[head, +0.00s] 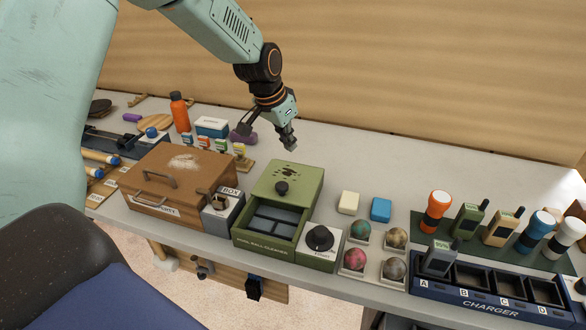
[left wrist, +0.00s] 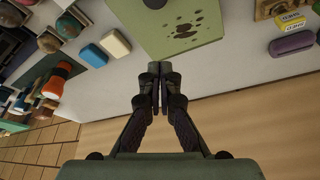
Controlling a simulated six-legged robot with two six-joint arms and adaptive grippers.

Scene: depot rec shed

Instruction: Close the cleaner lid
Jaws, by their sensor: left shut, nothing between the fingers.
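The green cleaner box (head: 265,240) stands on the table with its front compartments uncovered. Its green lid (head: 298,178) lies toward the back, with a dark knob (head: 281,188) near its front edge and a pattern of dark holes. In the left wrist view the lid (left wrist: 200,45) is at the top, and the knob (left wrist: 154,3) is cut by the frame edge. My left gripper (head: 290,143) is above and behind the lid, apart from it. In the left wrist view its fingertips (left wrist: 153,72) are together with nothing between them. My right gripper is not in view.
A brown wooden case (head: 175,185) and a grey box (head: 222,208) stand left of the cleaner. A black-knobbed box (head: 319,245), several balls and a blue charger (head: 480,305) are to the right. The table behind the lid is mostly clear.

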